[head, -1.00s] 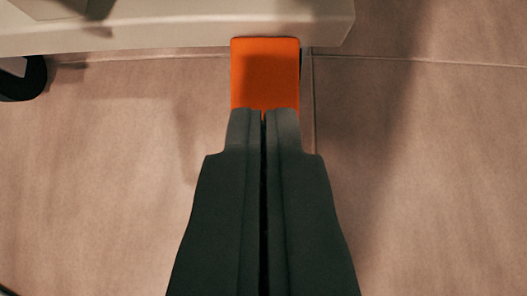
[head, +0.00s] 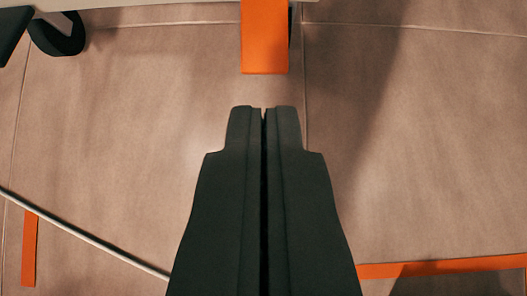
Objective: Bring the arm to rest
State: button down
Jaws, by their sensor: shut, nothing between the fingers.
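My gripper (head: 264,110) is in the lower middle of the head view, pointing up the picture. Its two dark fingers are shut together with nothing between them. An orange block-like piece (head: 264,38) lies ahead of the fingertips at the top, under or against the pale edge. A gap of floor shows between it and the fingertips, so they appear apart in the picture.
A pale edge (head: 160,8) of some equipment runs along the top, with a black wheel (head: 58,34) at the upper left. A grey cable or rod (head: 85,234) crosses the lower left. Orange strips lie at lower left (head: 29,248) and lower right (head: 450,266). The tiled floor (head: 400,150) is otherwise clear.

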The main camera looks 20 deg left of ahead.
notch_tip(320, 180, up, 42)
jog(key=w+t+h, duration=0.2)
jog(key=t, duration=0.1)
jog(key=s+r+m+t, duration=0.1)
jog(key=s+r, duration=0.5)
jog(key=r, duration=0.6)
jog(key=s+r+m+t, duration=0.1)
jog(key=s+r, duration=0.4)
jog(key=r, duration=0.6)
jog(key=s+r+t, duration=0.1)
jog(key=s+r, duration=0.6)
jog(key=s, duration=0.4)
jog(key=s+a+r+m+t, duration=0.1)
jog(key=s+r, duration=0.6)
jog(key=s, duration=0.4)
jog(key=s+a+r+t, duration=0.1)
jog(key=s+r, duration=0.6)
jog(key=s, duration=0.4)
jog(key=shift+s+r+m+t+h, duration=0.2)
jog(key=shift+s+m+t+h, duration=0.1)
jog(key=shift+h, duration=0.1)
